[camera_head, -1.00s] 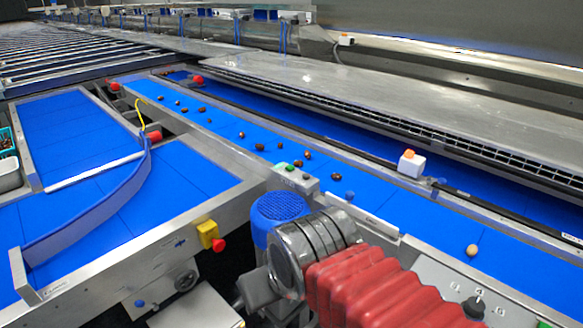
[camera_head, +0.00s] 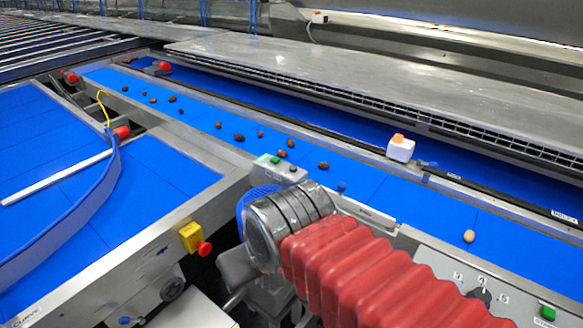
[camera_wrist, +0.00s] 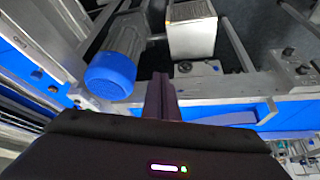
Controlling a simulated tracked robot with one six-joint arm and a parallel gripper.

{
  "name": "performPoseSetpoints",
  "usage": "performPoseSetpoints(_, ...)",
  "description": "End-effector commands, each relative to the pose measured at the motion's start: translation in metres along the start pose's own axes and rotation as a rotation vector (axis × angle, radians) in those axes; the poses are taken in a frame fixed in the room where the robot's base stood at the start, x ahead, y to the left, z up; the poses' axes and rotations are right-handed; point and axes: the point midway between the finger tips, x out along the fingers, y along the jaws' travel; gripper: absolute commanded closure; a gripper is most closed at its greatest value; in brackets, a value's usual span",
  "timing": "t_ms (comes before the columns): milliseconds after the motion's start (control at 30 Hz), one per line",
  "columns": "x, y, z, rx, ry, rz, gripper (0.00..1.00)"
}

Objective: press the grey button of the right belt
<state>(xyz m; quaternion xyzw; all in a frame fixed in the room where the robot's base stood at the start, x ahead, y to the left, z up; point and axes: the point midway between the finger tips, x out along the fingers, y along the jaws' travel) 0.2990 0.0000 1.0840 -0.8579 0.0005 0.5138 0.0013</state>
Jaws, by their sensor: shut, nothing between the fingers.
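The right belt (camera_head: 360,185) is a long blue belt with several brown dates on it. A small grey control box (camera_head: 285,176) stands at its near edge in the head view, with a green button (camera_head: 275,160) and small darker buttons beside it; I cannot make out which is grey. My red-sleeved arm (camera_head: 350,265) reaches up just below this box. My gripper is hidden in the head view. In the wrist view my gripper (camera_wrist: 162,80) is shut and empty, its dark fingers pointing toward machine frames and a blue round cap (camera_wrist: 112,74).
A yellow box with a red stop button (camera_head: 203,248) is on the left frame. A white box with an orange top (camera_head: 400,150) stands at the right belt's far edge. A panel with a knob (camera_head: 480,296) and green button is at lower right. A curved blue guide (camera_head: 85,205) crosses the left belt.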

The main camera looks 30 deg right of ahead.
Motion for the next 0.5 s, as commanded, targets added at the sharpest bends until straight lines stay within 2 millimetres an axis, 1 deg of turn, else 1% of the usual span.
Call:
performPoseSetpoints(167, 0.0, 0.002, -0.013, 0.074, -0.001, -0.009, 1.0)
performPoseSetpoints(267, 0.002, 0.009, -0.03, 0.177, 0.001, -0.021, 1.0)
performPoseSetpoints(367, 0.004, 0.014, -0.054, 0.32, 0.005, -0.039, 1.0)
performPoseSetpoints(500, 0.011, 0.027, -0.093, 0.549, 0.011, -0.067, 1.0)
